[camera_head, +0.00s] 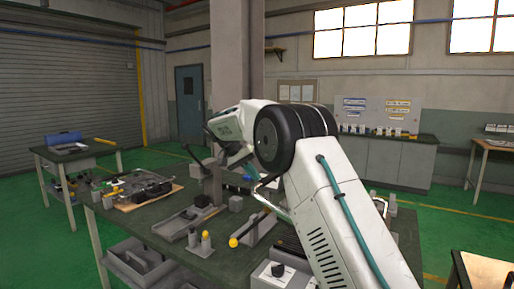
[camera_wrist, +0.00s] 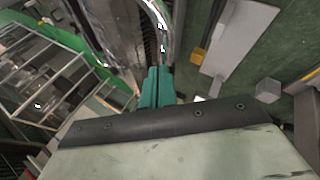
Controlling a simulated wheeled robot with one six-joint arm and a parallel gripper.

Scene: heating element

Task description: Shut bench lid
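The green-topped bench (camera_head: 165,246) stands in front of me in the head view, partly hidden by my arm. I cannot make out for sure which part is its lid or how far open it is. My gripper (camera_wrist: 158,72) shows in the wrist view as two teal fingers side by side with only a thin seam between them. A shiny curved metal tube (camera_wrist: 160,20) runs just beyond the fingertips. I cannot tell whether they touch. In the head view, my arm hides most of the gripper.
A grey tray (camera_head: 186,222), yellow-topped posts (camera_head: 205,240) and a white box with a dark knob (camera_head: 283,275) are on the bench. A side table (camera_head: 75,155) stands at left and a counter (camera_head: 390,160) at the back.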

